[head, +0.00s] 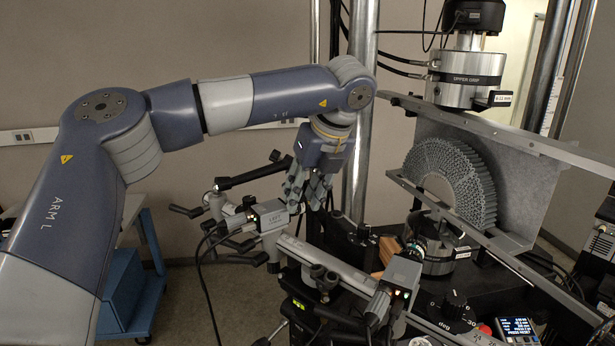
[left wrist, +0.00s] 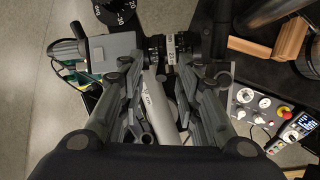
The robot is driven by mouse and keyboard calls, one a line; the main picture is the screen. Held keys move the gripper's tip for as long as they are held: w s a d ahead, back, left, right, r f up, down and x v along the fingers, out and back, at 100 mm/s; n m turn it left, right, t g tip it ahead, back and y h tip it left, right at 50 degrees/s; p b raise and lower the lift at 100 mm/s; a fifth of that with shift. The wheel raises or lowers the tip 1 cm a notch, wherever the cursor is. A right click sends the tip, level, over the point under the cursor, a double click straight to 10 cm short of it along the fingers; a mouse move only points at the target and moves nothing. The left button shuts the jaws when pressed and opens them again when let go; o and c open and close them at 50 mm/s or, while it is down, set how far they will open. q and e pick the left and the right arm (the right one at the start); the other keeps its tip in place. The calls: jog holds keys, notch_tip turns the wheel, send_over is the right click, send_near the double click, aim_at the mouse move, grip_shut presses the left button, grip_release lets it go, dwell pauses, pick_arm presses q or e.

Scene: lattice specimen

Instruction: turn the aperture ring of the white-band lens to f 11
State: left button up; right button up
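In the left wrist view the lens with the white band (left wrist: 170,49) lies across the top middle, its black barrel joined to a grey camera box (left wrist: 110,50) on its left. In the head view the camera marked LEFT (head: 270,215) stands on a rail, and its lens is mostly hidden by my gripper. My left gripper (head: 308,190) points down beside the right end of that camera. In the left wrist view its fingers (left wrist: 165,72) are spread apart, with nothing gripped between them. I cannot read the ring's setting. My right gripper is in neither view.
A second camera (head: 402,278) sits on the rail (head: 325,258) to the right. The grey lattice arch (head: 455,180) stands behind it, below the upper grip (head: 468,78). A dark dial (head: 452,305) and a lit display (head: 517,328) are at lower right. Cables hang around the cameras.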

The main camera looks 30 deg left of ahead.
pick_arm(q)
jog(key=shift+f, duration=0.1)
grip_shut()
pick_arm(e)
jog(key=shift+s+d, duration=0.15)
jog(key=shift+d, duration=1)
pick_arm(q)
jog(key=shift+w, duration=0.1)
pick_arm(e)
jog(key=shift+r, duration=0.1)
pick_arm(q)
jog(key=shift+a+r+h+p, duration=0.2)
jog(key=shift+r+h+p, duration=0.15)
jog(key=shift+h+p, duration=0.15)
jog(key=shift+w+a+g+h, duration=0.35)
jog(key=shift+g+h, duration=0.25)
jog(key=shift+h, duration=0.1)
jog(key=shift+a+r+h, duration=0.1)
jog(key=shift+a+h, duration=0.05)
jog(key=shift+h, duration=0.15)
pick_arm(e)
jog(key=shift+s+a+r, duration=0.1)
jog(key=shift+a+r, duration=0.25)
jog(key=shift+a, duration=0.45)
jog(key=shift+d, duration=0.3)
